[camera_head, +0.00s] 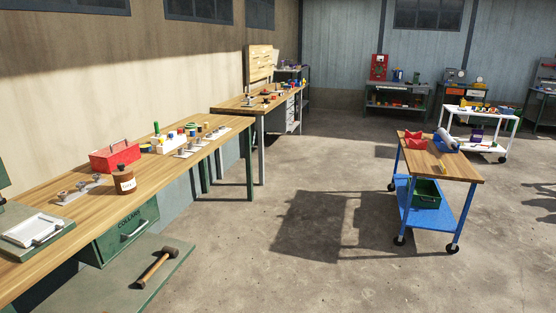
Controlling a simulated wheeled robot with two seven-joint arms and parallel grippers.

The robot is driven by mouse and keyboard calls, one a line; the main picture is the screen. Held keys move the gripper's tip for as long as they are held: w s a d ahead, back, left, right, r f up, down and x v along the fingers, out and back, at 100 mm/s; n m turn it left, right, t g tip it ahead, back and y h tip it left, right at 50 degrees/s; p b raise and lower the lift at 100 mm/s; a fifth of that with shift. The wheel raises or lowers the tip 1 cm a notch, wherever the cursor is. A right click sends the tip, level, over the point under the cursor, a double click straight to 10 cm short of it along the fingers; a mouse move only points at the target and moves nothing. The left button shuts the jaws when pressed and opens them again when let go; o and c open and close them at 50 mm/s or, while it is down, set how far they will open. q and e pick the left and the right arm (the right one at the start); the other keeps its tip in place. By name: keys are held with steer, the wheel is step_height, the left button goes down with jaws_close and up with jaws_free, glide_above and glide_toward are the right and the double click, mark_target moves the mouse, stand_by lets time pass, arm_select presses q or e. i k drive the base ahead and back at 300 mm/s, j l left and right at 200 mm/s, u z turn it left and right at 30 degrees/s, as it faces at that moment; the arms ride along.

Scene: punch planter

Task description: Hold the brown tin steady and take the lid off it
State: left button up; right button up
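A brown tin (125,185) with a pale label stands upright on the long wooden workbench (150,173) at the left. A dark lid (123,169) with a small knob sits on top of it. The label's writing is too small to read with certainty. Neither of my grippers shows in the head view.
A red toolbox (115,157) stands behind the tin, and a metal fixture (80,189) lies to its left. A mallet (157,267) lies on a lower green surface. Open floor (290,260) separates the bench from a blue cart (440,205).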

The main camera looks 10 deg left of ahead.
mark_target(125, 185)
steer(key=i+u, duration=0.3)
steer(key=i, duration=0.2)
steer(key=i+u, duration=0.3)
steer(key=i, duration=0.25)
steer(key=i+l+u, duration=0.3)
steer(key=i, duration=0.2)
steer(key=i+u, duration=0.5)
steer(key=i+l+u, duration=0.1)
steer(key=i+u, duration=0.2)
steer(key=u, duration=0.15)
steer(key=i+l+u, duration=0.3)
steer(key=u, duration=0.2)
steer(key=i+l+u, duration=0.65)
steer(key=l, duration=0.2)
steer(key=i+l+u, duration=0.15)
steer(key=l, duration=0.2)
steer(key=l+u, duration=0.15)
steer(key=l, duration=0.25)
